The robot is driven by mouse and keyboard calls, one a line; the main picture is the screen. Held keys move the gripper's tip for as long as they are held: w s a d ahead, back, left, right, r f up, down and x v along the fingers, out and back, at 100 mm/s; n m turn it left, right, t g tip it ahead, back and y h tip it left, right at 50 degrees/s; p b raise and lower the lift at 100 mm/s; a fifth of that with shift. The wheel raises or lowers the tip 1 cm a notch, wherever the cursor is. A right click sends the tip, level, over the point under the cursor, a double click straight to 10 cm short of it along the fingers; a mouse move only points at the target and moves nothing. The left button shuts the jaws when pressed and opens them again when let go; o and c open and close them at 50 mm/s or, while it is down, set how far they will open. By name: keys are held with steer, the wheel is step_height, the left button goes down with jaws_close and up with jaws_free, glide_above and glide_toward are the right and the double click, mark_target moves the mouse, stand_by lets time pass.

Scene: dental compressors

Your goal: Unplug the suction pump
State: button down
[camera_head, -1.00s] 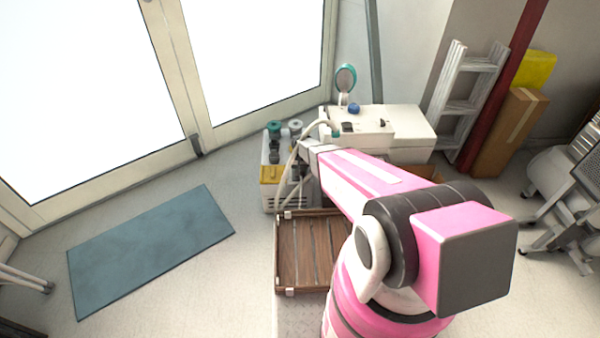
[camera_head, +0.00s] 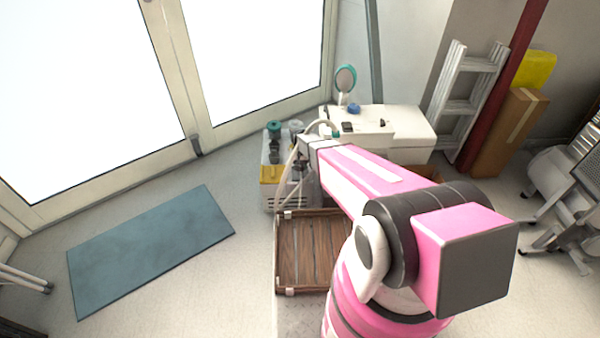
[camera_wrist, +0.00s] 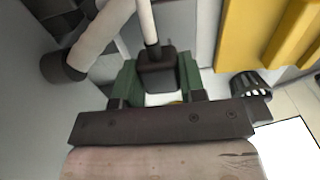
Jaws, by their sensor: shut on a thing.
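In the wrist view, my gripper (camera_wrist: 158,82) has green fingers closed on both sides of a dark plug (camera_wrist: 157,70). A pale cable (camera_wrist: 147,22) rises from the plug's top. I cannot tell whether the plug is still seated in a socket. In the head view, the pale equipment unit with a yellow panel (camera_head: 272,174), likely the suction pump, stands on the floor beyond my arm. My gripper's fingers and the plug are hidden there behind my wrist.
A thick beige hose (camera_wrist: 100,38) with a dark end runs left of the plug. A yellow part (camera_wrist: 262,35) is close on the right. A white cabinet (camera_head: 400,123) stands behind my arm. A wooden slatted tray (camera_head: 308,252) is nearer. A blue mat (camera_head: 150,248) lies on open floor left.

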steer(key=shift+r, duration=1.45)
steer(key=shift+s, duration=0.1)
